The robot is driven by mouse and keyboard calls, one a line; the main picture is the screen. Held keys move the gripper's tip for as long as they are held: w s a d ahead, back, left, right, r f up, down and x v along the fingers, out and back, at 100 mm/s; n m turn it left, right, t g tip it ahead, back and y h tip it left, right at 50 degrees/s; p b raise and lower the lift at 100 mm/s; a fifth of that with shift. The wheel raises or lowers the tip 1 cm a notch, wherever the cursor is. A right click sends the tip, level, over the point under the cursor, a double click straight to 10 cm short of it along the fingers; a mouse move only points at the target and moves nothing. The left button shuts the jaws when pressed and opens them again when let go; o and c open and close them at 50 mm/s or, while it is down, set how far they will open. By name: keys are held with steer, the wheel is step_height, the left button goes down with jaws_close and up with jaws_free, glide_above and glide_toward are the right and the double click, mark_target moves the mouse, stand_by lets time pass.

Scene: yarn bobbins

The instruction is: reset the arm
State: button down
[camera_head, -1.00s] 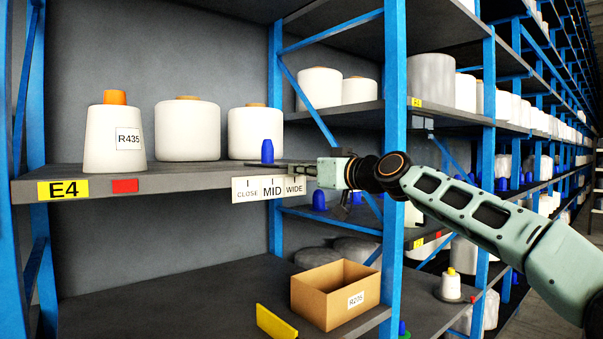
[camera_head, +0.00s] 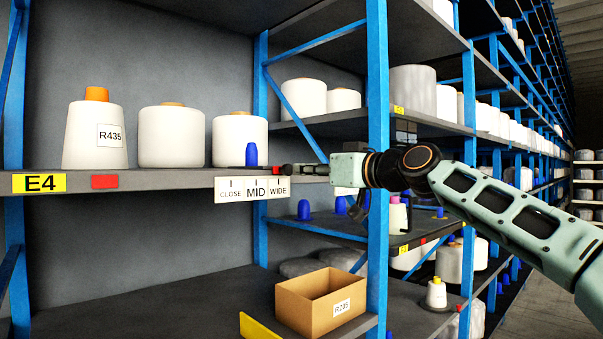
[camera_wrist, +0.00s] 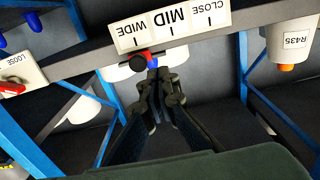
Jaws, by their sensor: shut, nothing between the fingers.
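My gripper (camera_head: 288,169) is at the front edge of the E4 shelf, at the right end of the CLOSE/MID/WIDE sign (camera_head: 252,189). Its dark fingers are together and empty; they also show in the wrist view (camera_wrist: 155,80). A blue cone (camera_head: 251,155) stands upright on a dark plate on the shelf, just left of the fingertips. A small red part (camera_head: 276,170) is beside the fingertips. In the wrist view the sign (camera_wrist: 168,22) appears upside down, and the fingertips hide part of the blue piece.
An open cardboard box (camera_head: 318,300) and a yellow plate (camera_head: 262,326) are on the lower shelf, which has free room at left.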

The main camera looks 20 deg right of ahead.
steer(key=s+a+f+g+p, duration=0.25)
steer(key=s+a+f, duration=0.25)
steer(key=s+a, duration=0.3)
steer(key=s+a+f+g+p, duration=0.25)
steer(key=s+a+f, duration=0.25)
steer(key=s+a, duration=0.3)
steer(key=s+f+m+g+h, duration=0.1)
steer(key=s+f, duration=0.3)
steer(key=f, duration=0.4)
steer(key=s+a+f+m+g+h+p, duration=0.1)
steer(key=s+f+g+h, duration=0.1)
steer(key=s+f, duration=0.3)
steer(key=s+f+m+g+h+p, duration=0.1)
steer(key=s+f, duration=0.4)
steer(key=f, duration=0.5)
steer(key=g+h, duration=0.1)
steer(key=g, duration=0.1)
steer(key=shift+a+f+m+g+h, duration=0.3)
steer(key=shift+a+f, duration=0.1)
